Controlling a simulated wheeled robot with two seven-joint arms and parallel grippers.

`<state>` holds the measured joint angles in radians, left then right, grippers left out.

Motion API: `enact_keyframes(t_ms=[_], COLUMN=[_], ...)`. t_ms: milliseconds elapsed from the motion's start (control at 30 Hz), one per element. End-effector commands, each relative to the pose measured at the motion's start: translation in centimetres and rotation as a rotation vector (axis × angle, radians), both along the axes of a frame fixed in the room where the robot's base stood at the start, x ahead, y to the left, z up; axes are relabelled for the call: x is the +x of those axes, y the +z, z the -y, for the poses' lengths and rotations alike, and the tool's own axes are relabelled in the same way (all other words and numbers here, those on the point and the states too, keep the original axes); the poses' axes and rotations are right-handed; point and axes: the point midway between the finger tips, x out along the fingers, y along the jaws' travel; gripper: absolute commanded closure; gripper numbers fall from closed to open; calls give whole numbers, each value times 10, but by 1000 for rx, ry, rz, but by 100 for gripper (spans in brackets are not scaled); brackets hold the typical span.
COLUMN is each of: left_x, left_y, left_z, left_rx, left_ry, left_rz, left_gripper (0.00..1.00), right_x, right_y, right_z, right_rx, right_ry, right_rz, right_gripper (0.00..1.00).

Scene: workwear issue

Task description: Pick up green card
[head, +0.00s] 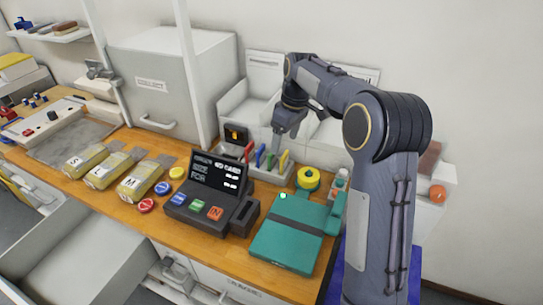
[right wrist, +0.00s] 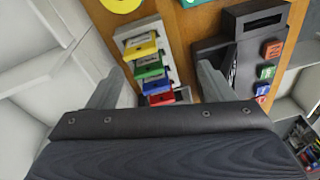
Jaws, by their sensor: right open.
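The green card (head: 270,161) stands upright in a light grey card rack (head: 262,175), between a blue card (head: 260,154) and a yellow card (head: 284,160). A red card (head: 249,151) stands at the left end. In the right wrist view the green card (right wrist: 149,70) lies between the two fingers, below the yellow card (right wrist: 140,47) in the picture. My right gripper (head: 286,134) is open and empty, above the rack; it also shows in the right wrist view (right wrist: 158,85). I cannot see any finger touching a card. My left gripper is out of view.
Labelled yellow packs (head: 137,184) and round buttons lie left. A white post (head: 187,60) rises behind the terminal.

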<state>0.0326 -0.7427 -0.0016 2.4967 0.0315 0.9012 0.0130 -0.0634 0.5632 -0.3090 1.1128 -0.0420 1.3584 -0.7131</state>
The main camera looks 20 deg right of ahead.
Motion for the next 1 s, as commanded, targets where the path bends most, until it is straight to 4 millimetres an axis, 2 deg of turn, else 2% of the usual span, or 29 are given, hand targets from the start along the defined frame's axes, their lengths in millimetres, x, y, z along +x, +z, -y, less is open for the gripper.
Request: enact_keyframes(t_ms=[33,100,300,667,900,1000], left_x=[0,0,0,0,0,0], left_y=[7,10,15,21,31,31], left_z=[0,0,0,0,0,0], left_rx=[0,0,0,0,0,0], left_ry=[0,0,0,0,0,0], left_rz=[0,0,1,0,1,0], left_gripper=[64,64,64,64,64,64], right_x=[18,35,59,60,58,59], right_y=[-6,-15,-33,-70,-104,-111], right_z=[-4,-6,-13,-15,-17,-17], right_rx=[-33,-69,-127,-134,-134,-134], right_ry=[49,105,201,216,214,213], right_rz=[-20,-39,-71,-76,-75,-73], right_gripper=[25,25,25,25,25,25])
